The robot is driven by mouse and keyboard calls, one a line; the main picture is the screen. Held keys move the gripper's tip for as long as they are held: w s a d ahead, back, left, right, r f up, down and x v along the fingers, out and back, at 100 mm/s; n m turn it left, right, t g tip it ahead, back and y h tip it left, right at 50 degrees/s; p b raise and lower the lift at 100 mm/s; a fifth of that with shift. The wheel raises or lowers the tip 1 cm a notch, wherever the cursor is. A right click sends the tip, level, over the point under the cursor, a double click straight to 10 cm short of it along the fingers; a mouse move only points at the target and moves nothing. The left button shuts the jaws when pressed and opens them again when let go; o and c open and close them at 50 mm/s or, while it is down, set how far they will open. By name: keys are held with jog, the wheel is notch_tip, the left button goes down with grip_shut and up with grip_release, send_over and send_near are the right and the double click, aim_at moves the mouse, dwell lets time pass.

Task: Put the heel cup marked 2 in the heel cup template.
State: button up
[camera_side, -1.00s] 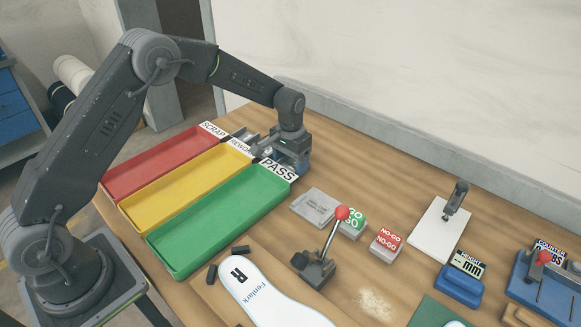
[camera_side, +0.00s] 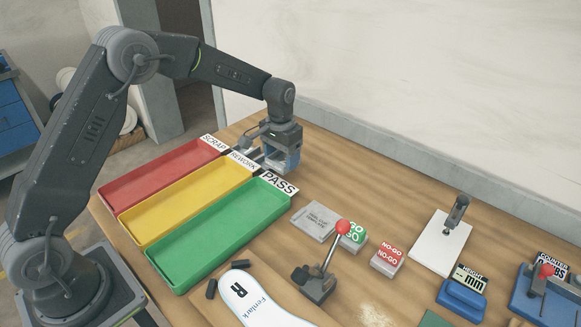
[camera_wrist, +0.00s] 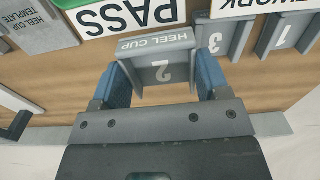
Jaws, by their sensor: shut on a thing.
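My gripper (camera_wrist: 163,88) is shut on the heel cup marked 2 (camera_wrist: 165,56), a grey piece with its number facing the wrist camera. A blue-padded finger lies on each side of it. In the side view my gripper (camera_side: 284,165) is behind the PASS and REWORK labels, and the cup is mostly hidden there. Whether the cup is clear of the table is hard to tell. The heel cup template (camera_side: 313,221) is a flat grey block to the right of the green tray. It also shows at the upper left of the wrist view (camera_wrist: 30,28). No cup shows on it.
Heel cups marked 3 (camera_wrist: 215,42) and 1 (camera_wrist: 283,36) stand beside the held one. Green (camera_side: 174,284), yellow and red trays lie left of the template. A red-knobbed lever (camera_side: 328,262) and GO block (camera_side: 355,236) stand close to the template. Table behind the template is clear.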

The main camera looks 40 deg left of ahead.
jog(key=s+a+r, duration=0.4)
jog(key=a+r, duration=0.1)
jog(key=a, duration=0.3)
jog(key=s+d+f, duration=0.1)
jog(key=d, duration=0.1)
jog(key=s+d+f, duration=0.1)
jog(key=s, duration=0.1)
jog(key=s+d+f, duration=0.2)
jog(key=shift+d, duration=0.3)
jog(key=w+d+r, duration=0.1)
jog(key=d+r, duration=0.5)
jog(key=d, duration=0.2)
send_over(315, 222)
notch_tip(315, 222, down, 6)
jog(key=shift+a+f, duration=0.1)
jog(key=shift+a, duration=0.05)
jog(key=shift+d+f, duration=0.2)
jog(key=shift+f, duration=1.85)
jog(key=shift+f, duration=0.45)
jog(key=shift+f, duration=0.15)
